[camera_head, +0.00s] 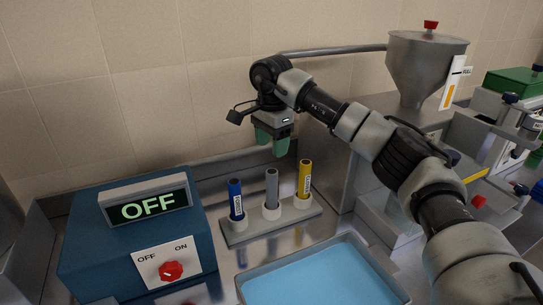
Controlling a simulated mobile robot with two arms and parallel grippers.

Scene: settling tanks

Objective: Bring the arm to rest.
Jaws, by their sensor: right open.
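My right arm comes in from the right edge and reaches across the bench. My right gripper (272,146) is open and empty, with its green fingertips pointing down. It hangs in front of the tiled wall, above the rack (270,226) of tubes, and looks apart from them. The rack holds a blue tube (236,197), a grey tube (272,187) and a yellow tube (304,178), all upright. My left gripper does not show.
A blue box (105,262) with a display reading OFF (147,207) and a red knob (171,270) stands at left. A blue-filled tray (320,280) lies in front. A steel hopper (420,65) with a red-topped lid stands behind my arm. Equipment crowds the right side.

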